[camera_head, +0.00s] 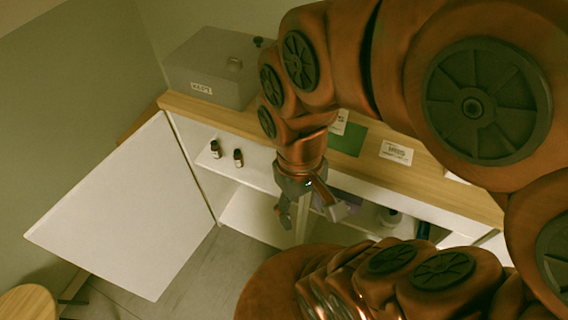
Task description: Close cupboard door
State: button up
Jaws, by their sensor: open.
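The white cupboard door (128,208) stands wide open at the left, swung out from the left edge of the cupboard. The cupboard (245,125) has a wooden top and white shelves. My gripper (312,212) is open and empty, pointing down in front of the cupboard's middle, to the right of the door and apart from it. My arm hides much of the cupboard's right part.
Two small dark bottles (238,157) stand on the upper shelf. A grey box (213,66) with a label sits on the top at the left, near a green sheet (349,139) and a labelled card (396,152). A round wooden stool (28,303) is at the lower left. Grey floor (205,275) lies clear before the door.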

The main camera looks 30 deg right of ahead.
aim_at(134, 221)
jog(key=z, duration=0.05)
jog(key=k, duration=0.45)
jog(key=u, duration=0.95)
jog(key=i, duration=0.25)
jog(key=u, duration=0.75)
jog(key=i, duration=0.9)
jog(key=u, duration=0.25)
